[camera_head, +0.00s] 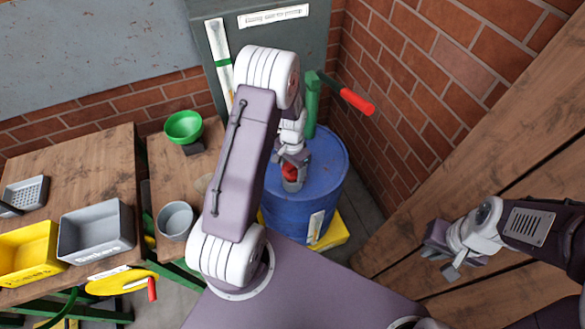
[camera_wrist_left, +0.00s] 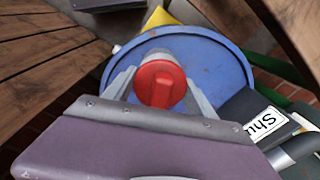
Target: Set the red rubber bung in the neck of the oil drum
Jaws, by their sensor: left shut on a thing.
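The blue oil drum (camera_head: 325,185) stands in the corner by the brick wall; its lid (camera_wrist_left: 222,65) fills the middle of the left wrist view. My left gripper (camera_head: 291,168) is over the drum top, shut on the red rubber bung (camera_head: 290,171). In the left wrist view the bung (camera_wrist_left: 160,84) sits between the two grey fingers. A grey rim, seemingly the drum's neck (camera_head: 292,185), shows just below the bung. I cannot tell whether the bung is in the neck or just above it. My right gripper (camera_head: 443,254) is open and empty at the right, away from the drum.
A green post (camera_head: 312,105) with a red-handled lever (camera_head: 357,101) stands behind the drum. A grey cabinet (camera_head: 290,50) is at the back. Tables at left hold a green bowl (camera_head: 184,126), a grey pot (camera_head: 175,220) and grey and yellow bins (camera_head: 97,232).

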